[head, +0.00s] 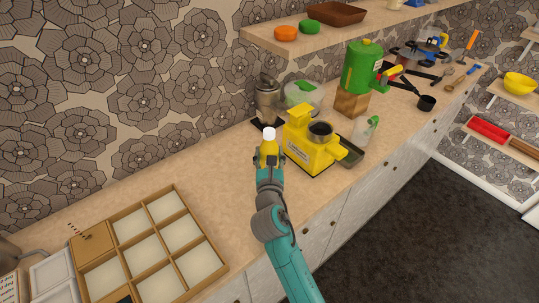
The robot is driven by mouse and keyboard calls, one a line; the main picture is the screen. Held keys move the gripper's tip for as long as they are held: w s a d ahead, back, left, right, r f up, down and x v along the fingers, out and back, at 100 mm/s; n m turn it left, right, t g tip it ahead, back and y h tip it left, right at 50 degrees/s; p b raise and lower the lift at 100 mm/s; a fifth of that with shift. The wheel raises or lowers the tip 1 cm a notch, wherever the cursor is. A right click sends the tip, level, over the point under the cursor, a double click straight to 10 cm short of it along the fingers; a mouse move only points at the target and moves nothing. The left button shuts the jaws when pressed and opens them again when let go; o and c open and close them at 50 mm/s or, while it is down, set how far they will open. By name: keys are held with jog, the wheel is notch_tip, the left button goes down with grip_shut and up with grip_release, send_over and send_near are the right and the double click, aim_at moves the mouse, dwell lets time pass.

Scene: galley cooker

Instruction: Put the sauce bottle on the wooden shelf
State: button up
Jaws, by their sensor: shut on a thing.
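The sauce bottle (269,149) is yellow with a white cap and stands about upright in my gripper (269,163). My gripper is shut on it, and the fingers hide its lower part. The bottle shows in front of the counter, just left of a yellow machine; I cannot tell its exact height. The wooden shelf (270,43) runs along the patterned wall at the top, above the counter. An orange round thing, a green round thing and a brown tray rest on it.
The yellow machine (308,150) stands close right of my gripper. A metal canister (267,98) stands behind the bottle. A compartmented wooden tray (213,257) lies at lower left. A green canister (362,66) stands beneath the shelf's right part. The shelf's left end has bare room.

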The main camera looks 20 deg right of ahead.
jog(key=shift+f, duration=0.2)
jog(key=shift+f, duration=0.1)
jog(key=o, duration=1.4)
